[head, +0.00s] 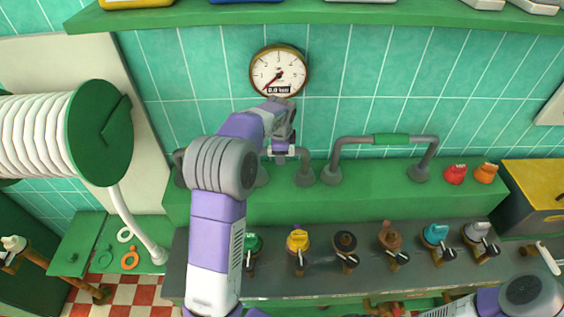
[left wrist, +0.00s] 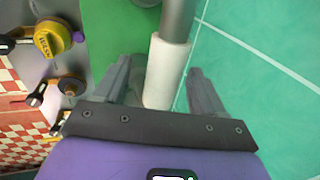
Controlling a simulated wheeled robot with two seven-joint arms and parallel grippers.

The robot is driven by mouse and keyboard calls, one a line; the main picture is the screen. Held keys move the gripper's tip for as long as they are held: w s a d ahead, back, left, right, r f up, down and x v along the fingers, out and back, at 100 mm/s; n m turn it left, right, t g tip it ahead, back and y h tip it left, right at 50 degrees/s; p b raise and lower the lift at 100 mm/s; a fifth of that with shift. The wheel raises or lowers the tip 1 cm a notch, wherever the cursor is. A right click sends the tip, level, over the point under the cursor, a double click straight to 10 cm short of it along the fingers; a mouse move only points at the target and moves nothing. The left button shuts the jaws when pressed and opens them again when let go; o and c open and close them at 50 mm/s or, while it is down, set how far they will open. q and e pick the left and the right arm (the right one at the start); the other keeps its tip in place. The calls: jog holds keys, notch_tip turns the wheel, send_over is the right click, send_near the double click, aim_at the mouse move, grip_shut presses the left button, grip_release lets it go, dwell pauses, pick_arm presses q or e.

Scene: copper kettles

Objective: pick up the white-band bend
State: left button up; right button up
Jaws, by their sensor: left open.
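The white-band bend is a grey pipe bend with a white sleeve. In the left wrist view the white band (left wrist: 167,72) lies between the two fingers of my left gripper (left wrist: 158,75), which is open. In the head view the bend (head: 304,162) stands on the green ledge at the back wall, mostly hidden behind my left arm and gripper (head: 281,150). I cannot tell whether either finger touches the band. My right gripper is not in view; only part of my right arm shows at the lower right.
A green-band bend (head: 392,140) stands on the ledge to the right, beside a red knob (head: 455,174) and an orange one (head: 486,172). Several coloured valves, including a yellow one (head: 297,240), line the lower grey panel (head: 335,283). A gauge (head: 279,70) hangs above my left gripper.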

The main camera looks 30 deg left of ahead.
pick_arm(q)
jog(key=x, duration=0.4)
jog(key=shift+w, duration=0.25)
jog(key=shift+r, duration=0.2)
jog(key=c, duration=1)
notch_tip(320, 180, up, 10)
jog(key=shift+p, duration=0.3)
